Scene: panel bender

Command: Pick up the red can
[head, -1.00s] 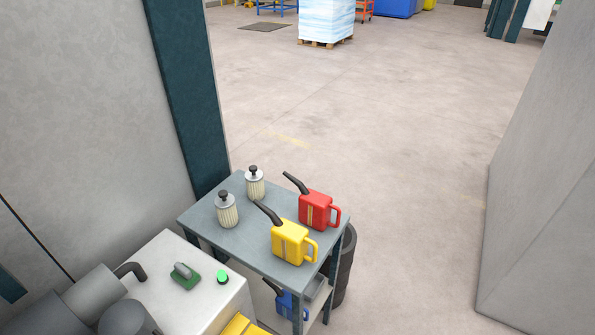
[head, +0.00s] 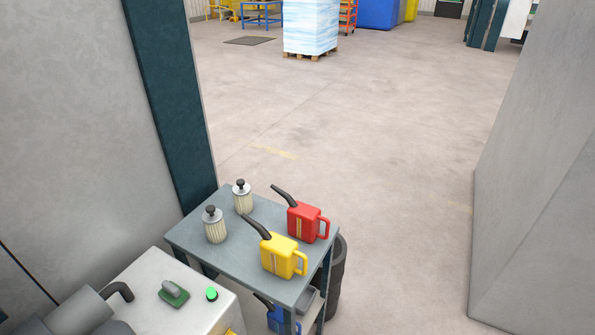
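The red can (head: 303,221) stands upright on the grey top of a small cart (head: 222,259), near its far right corner. It has a black spout pointing up to the left and a red handle on its right side. A yellow can (head: 279,257) of the same shape stands just in front of it, and its spout reaches close to the red can's left side. Neither of my grippers is in view. Grey rounded parts at the lower left look like my own arm, but no fingers show.
Two ribbed jars (head: 214,226) stand on the cart's left part. A blue can (head: 277,317) is on the lower shelf. A dark bin (head: 336,277) stands behind the cart's right side. A white cabinet (head: 151,287) adjoins at the left. Open floor lies beyond; a grey wall (head: 535,190) bounds the right.

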